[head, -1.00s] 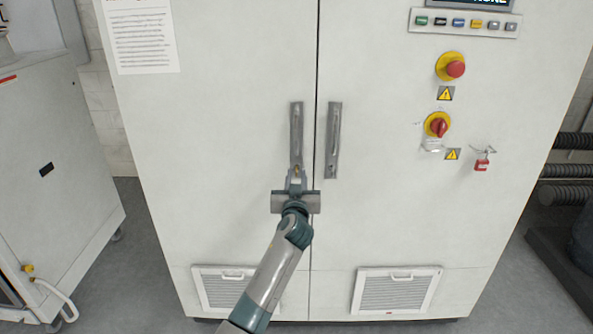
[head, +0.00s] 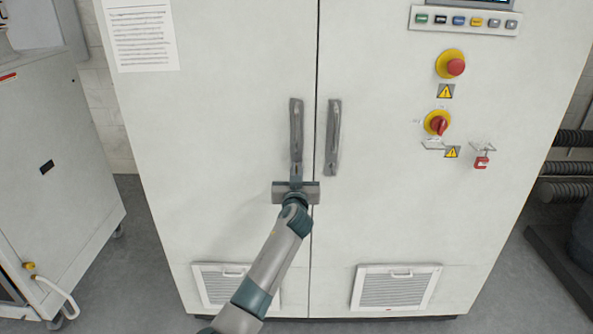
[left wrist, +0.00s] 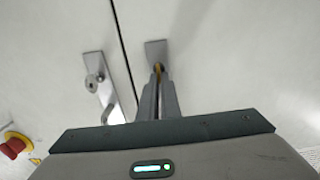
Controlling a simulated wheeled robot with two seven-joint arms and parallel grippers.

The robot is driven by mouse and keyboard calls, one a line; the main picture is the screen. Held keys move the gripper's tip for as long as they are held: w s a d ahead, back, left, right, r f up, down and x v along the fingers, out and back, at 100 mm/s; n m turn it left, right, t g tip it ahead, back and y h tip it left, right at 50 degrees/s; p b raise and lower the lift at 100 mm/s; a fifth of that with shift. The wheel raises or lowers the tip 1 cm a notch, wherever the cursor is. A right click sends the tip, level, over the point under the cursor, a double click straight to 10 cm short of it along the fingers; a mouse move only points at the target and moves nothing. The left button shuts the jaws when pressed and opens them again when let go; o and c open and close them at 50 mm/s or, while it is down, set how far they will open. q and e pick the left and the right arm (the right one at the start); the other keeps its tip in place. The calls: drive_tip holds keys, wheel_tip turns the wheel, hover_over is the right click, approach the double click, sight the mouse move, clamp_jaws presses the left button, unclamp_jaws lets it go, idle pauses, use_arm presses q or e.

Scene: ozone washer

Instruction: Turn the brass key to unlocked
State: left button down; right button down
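The white cabinet has two grey upright handle plates, one on the left door (head: 296,125) and one on the right door (head: 333,135). My left gripper (head: 296,178) is at the lower end of the left door's plate, which also shows in the left wrist view (left wrist: 154,48). In that view its fingers (left wrist: 158,78) are close together, with the brass key (left wrist: 157,68) showing between the tips. The fingers are shut on the key. The key is mostly hidden there and not visible in the head view, so its turn angle cannot be read.
The right door carries a red emergency button (head: 455,67), a red rotary switch (head: 438,125) and a red padlock (head: 481,161). Vent grilles (head: 397,291) sit low on the doors. A white machine (head: 50,150) stands at the left. The floor in front is clear.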

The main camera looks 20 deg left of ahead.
use_arm(q)
drive_tip(key=shift+m, duration=0.5)
use_arm(e)
drive_tip(key=shift+a+f, duration=0.1)
drive_tip(key=shift+a, duration=0.05)
use_arm(q)
drive_tip(key=shift+w+d+f+m+p, duration=0.1)
drive_tip(key=shift+d+f+m+p, duration=0.15)
drive_tip(key=shift+m, duration=2.6)
drive_tip(key=shift+d+f+m+p, duration=0.15)
drive_tip(key=shift+m+p, duration=0.1)
drive_tip(key=shift+m, duration=2.55)
drive_tip(key=shift+w+d+f+m+p, duration=0.1)
drive_tip(key=shift+d+f+m+p, duration=0.15)
drive_tip(key=shift+m, duration=2.6)
use_arm(e)
drive_tip(key=shift+w+r, duration=0.1)
drive_tip(key=shift+r, duration=0.8)
use_arm(q)
drive_tip(key=c, duration=2)
unclamp_jaws()
